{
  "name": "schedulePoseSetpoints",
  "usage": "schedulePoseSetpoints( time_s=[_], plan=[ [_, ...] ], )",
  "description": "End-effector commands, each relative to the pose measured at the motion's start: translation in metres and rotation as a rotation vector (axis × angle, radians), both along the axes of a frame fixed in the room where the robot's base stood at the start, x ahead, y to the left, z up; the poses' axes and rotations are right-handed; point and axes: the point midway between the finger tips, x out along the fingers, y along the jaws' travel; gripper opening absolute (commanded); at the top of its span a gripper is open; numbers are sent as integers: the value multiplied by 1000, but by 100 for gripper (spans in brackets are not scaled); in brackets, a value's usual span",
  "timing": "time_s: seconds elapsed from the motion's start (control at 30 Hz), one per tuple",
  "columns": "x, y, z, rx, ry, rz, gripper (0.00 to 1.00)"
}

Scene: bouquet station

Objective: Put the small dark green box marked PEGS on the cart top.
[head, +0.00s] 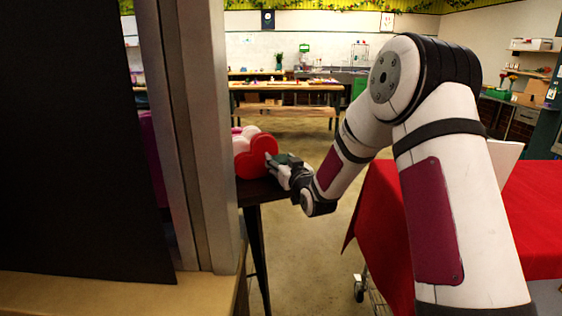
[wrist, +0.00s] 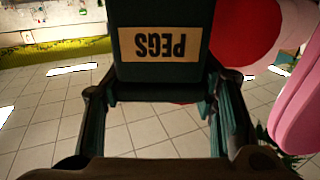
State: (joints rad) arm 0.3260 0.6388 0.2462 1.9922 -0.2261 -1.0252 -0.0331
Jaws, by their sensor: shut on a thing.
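The small dark green box marked PEGS (wrist: 160,82) is between the fingers of my gripper (wrist: 158,97) in the wrist view; its cream label reads upside down. My gripper is shut on it. In the head view, the box (head: 284,159) shows small at the end of my gripper (head: 280,166), close to a red heart-shaped box, above or at the edge of a dark table. I cannot tell whether the box still touches the table. A wheeled cart draped with a red cloth (head: 377,215) stands at the right; my arm hides part of its top.
The dark table (head: 262,192) holds the red heart-shaped box (head: 256,155) and pink ones behind it. A grey post (head: 212,130) and dark panel block the left. Open floor (head: 310,250) lies between table and cart. A workbench (head: 285,88) stands farther back.

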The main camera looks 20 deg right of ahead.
Motion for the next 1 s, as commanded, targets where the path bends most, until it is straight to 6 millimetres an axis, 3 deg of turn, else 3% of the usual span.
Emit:
schedulePoseSetpoints(
  time_s=[0.13,0.17,0.23,0.67,1.0],
  plan=[
    [0,0,-3,0,0,0,22],
    [0,0,-3,0,1,0,57],
    [0,0,-3,0,1,0,73],
    [-3,0,1,0,1,0,73],
    [-66,-5,1,-1,2,-1,73]
  ],
)
